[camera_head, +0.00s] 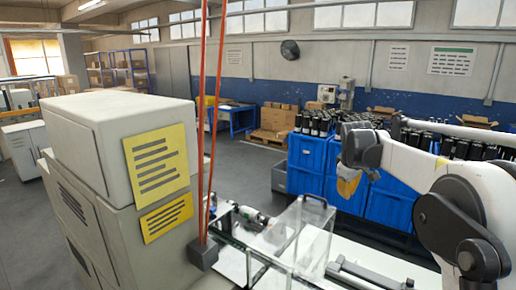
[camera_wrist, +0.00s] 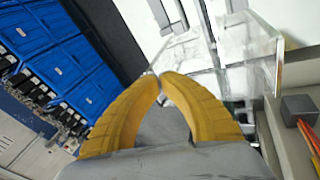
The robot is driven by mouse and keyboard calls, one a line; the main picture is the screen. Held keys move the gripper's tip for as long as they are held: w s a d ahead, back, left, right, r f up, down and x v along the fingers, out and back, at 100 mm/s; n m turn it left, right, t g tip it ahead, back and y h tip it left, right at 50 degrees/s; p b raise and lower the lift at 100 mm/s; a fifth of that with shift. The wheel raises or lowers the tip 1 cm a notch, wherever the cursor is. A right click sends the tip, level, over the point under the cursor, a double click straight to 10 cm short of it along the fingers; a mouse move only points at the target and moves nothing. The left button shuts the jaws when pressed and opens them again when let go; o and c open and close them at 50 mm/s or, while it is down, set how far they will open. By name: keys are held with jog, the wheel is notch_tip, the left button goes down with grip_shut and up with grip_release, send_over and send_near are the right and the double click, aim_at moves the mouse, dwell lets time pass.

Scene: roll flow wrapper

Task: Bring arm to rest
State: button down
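My white and dark grey arm reaches in from the right in the head view. It is bent, with the wrist over the blue crates' front side. My gripper (camera_head: 347,188) hangs at its end in the air, its yellow fingers pointing down. In the wrist view my gripper (camera_wrist: 160,76) shows two yellow ribbed fingers whose tips meet. Nothing is seen between them. The wrapper machine's clear cover (camera_head: 303,235) stands below and left of the gripper; the clear cover (camera_wrist: 248,58) also shows beyond the fingertips in the wrist view.
Blue crates (camera_head: 341,187) with dark bottles stand behind my gripper. A beige cabinet (camera_head: 85,150) with yellow labels fills the left. Red cords hang to a grey box (camera_head: 203,254) beside the machine. A white conveyor surface (camera_head: 345,250) lies below my arm.

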jog(key=s+a+m+b, duration=0.2)
jog(key=s+a+b, duration=0.2)
jog(key=s, duration=0.9)
jog(key=s+a+f+m+t+b, duration=0.1)
jog(key=s+a+f+m+b, duration=0.1)
jog(key=s+f, duration=0.3)
jog(key=s+a+f+m+y+b, duration=0.1)
jog(key=s+f, duration=0.5)
jog(key=s, duration=0.7)
jog(key=s+a+f+m+t+y+b, duration=0.1)
jog(key=s+a+f+m+b, duration=0.1)
jog(key=s+f, duration=0.4)
jog(key=s+a+b, duration=0.1)
jog(key=s+b, duration=0.1)
jog(key=s, duration=0.2)
jog(key=shift+a+m+t+b, duration=0.25)
jog(key=shift+m+t+b, duration=0.05)
jog(key=shift+m+b, duration=0.1)
